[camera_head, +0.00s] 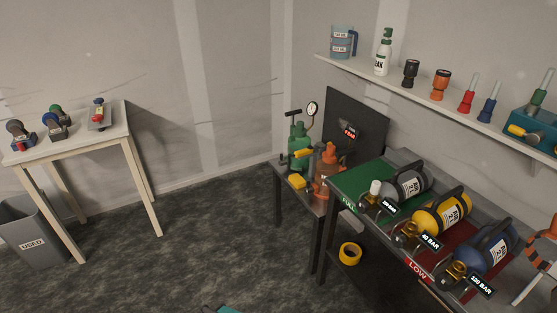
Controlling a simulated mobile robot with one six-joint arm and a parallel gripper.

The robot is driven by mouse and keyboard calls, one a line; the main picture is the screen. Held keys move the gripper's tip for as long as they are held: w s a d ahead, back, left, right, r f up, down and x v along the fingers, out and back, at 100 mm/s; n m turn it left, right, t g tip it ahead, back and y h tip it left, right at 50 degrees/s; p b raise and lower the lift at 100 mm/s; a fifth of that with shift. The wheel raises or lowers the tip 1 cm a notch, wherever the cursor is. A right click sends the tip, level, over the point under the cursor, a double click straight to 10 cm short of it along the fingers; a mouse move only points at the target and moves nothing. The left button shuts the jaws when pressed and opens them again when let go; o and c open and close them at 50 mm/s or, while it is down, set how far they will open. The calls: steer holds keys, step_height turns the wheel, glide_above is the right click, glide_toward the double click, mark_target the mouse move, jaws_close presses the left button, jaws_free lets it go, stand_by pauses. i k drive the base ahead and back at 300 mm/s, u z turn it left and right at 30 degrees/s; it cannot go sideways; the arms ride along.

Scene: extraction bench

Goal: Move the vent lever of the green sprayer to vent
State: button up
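The green sprayer (299,142) stands upright on the small dark table (318,203) near the wall corner. It has a black T-shaped handle on top and a round white gauge (312,108) above its right side. A yellow piece (303,153) shows at its front; I cannot tell whether this is the vent lever or how it is set. An orange sprayer (328,172) stands close in front to the right and hides part of the area beside the green one. My gripper is not in view.
A black panel (358,122) stands behind. The bench at right holds grey, yellow (441,212) and blue cylinders. A yellow tape roll (350,253) sits below. The floor (215,230) left of the table is mostly clear.

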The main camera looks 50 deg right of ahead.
mark_target(282, 162)
steer(key=z, duration=0.05)
steer(key=i, duration=0.95)
steer(key=u, duration=0.05)
